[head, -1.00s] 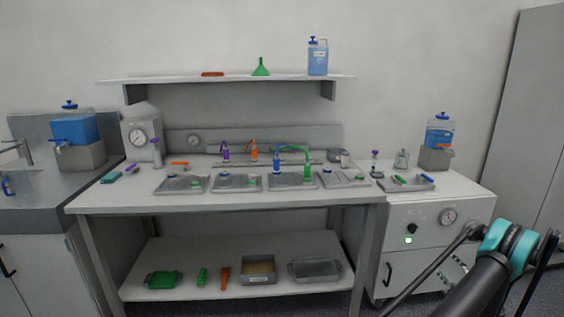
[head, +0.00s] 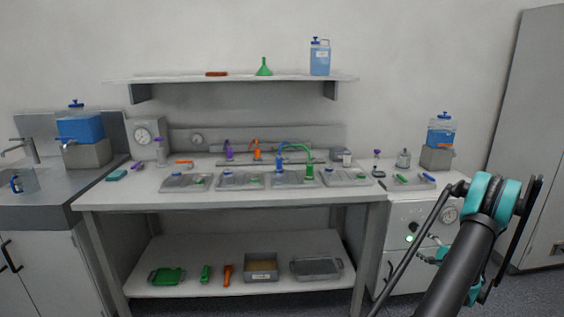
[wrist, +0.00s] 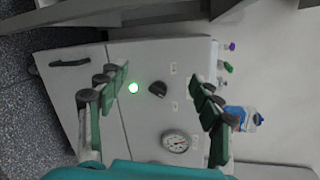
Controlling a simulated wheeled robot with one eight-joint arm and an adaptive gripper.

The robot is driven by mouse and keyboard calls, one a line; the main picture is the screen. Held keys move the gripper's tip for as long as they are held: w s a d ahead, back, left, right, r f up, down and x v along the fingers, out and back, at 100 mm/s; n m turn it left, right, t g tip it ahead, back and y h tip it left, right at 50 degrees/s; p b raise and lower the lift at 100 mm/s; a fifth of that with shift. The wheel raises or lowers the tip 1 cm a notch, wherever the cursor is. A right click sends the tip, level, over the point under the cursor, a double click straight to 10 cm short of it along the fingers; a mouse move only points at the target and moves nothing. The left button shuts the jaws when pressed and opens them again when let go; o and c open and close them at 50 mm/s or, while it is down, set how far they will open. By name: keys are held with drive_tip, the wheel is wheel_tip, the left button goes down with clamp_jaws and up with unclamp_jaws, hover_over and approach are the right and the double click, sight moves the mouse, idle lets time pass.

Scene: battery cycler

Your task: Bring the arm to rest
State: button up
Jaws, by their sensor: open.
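My gripper (wrist: 158,98) is open in the wrist view, with its two green-padded fingers wide apart and nothing between them. Past the fingers is the front of the white cabinet (wrist: 135,55), with a lit green lamp (wrist: 133,87), a black knob (wrist: 157,89) and a round gauge (wrist: 176,142). In the head view my arm, with teal joints, stands at the lower right in front of that cabinet. Its links partly cover the cabinet front, and the gripper is mostly hidden there.
The workbench (head: 140,197) carries several grey trays, with purple, orange, blue and green fittings behind. A blue-filled dispenser (head: 441,131) and a small tray (head: 408,184) stand on the cabinet top. A tall grey cabinet (head: 530,130) is at the right. A wall shelf (head: 190,79) is above.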

drive_tip(key=s+a+r+n+g, duration=0.2)
drive_tip(key=a+r+n, duration=0.15)
drive_tip(key=a, duration=0.65)
drive_tip(key=s+a+r+n+g, duration=0.2)
drive_tip(key=a+r+n+g, duration=0.15)
drive_tip(key=a, duration=0.55)
drive_tip(key=s+a+r+n+g, duration=0.15)
drive_tip(key=a+r, duration=0.35)
drive_tip(key=a, duration=0.5)
drive_tip(key=s+a+r+n+g, duration=0.15)
drive_tip(key=s+a+n, duration=0.35)
drive_tip(key=s+a, duration=0.6)
drive_tip(key=s+f+n+g+h, duration=0.1)
drive_tip(key=s+n+h, duration=0.1)
drive_tip(key=s, duration=0.7)
drive_tip(key=s+a+f+n+g+h, duration=0.1)
drive_tip(key=s+f+n, duration=0.1)
drive_tip(key=s, duration=0.7)
drive_tip(key=shift+s+n+h, duration=0.35)
drive_tip(key=shift+n+h, duration=0.05)
drive_tip(key=shift+n, duration=0.35)
